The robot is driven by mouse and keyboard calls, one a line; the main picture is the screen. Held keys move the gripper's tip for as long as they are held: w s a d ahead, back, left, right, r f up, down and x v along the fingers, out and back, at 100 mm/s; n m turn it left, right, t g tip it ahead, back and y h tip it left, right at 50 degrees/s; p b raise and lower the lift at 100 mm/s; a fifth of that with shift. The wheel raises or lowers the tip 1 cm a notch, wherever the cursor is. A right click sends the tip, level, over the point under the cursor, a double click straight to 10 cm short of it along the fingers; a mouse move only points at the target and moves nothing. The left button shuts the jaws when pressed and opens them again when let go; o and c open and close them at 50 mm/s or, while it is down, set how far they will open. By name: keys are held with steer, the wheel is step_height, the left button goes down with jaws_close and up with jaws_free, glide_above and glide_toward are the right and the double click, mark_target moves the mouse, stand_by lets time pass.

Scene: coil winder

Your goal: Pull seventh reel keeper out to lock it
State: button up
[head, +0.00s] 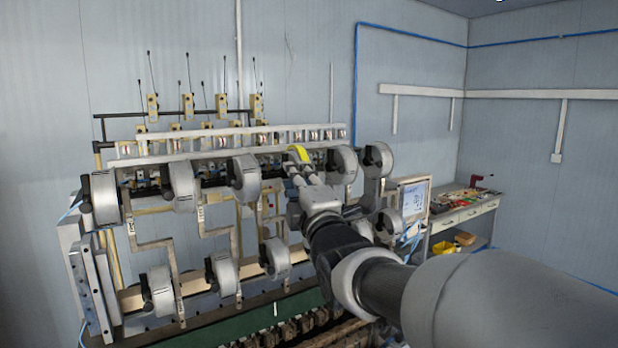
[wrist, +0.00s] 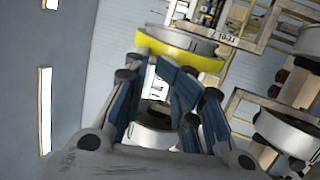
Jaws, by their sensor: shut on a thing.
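My gripper (head: 295,166) is at the upper row of reels on the coil winder, beside a reel with a yellow band (head: 300,153). In the wrist view, my gripper (wrist: 156,70) has its blue-padded fingers close together below the yellow-banded reel (wrist: 180,50). The fingers are shut on a small part there, which I take to be the reel keeper; it is mostly hidden between them. Whether the keeper is pushed in or pulled out cannot be told. In the head view, my arm covers the keeper.
Grey reels with dark keepers stand on both sides, such as one to the left (head: 246,178) and one to the right (head: 343,165). A lower row of reels (head: 222,274) sits below. A workbench (head: 462,220) with tools stands at the right.

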steer(key=shift+f, duration=0.5)
steer(key=shift+c, duration=0.5)
steer(key=shift+s+d+b, duration=0.15)
steer(key=shift+s+b, duration=0.1)
steer(key=shift+b, duration=0.1)
jaws_close()
steer(key=shift+s+d+r+b, duration=0.25)
steer(key=shift+b, duration=0.15)
steer(key=shift+c, duration=0.6)
jaws_free()
steer(key=o, duration=0.4)
steer(key=shift+o, duration=1)
steer(key=shift+w+d, duration=0.1)
steer(key=shift+d, duration=0.05)
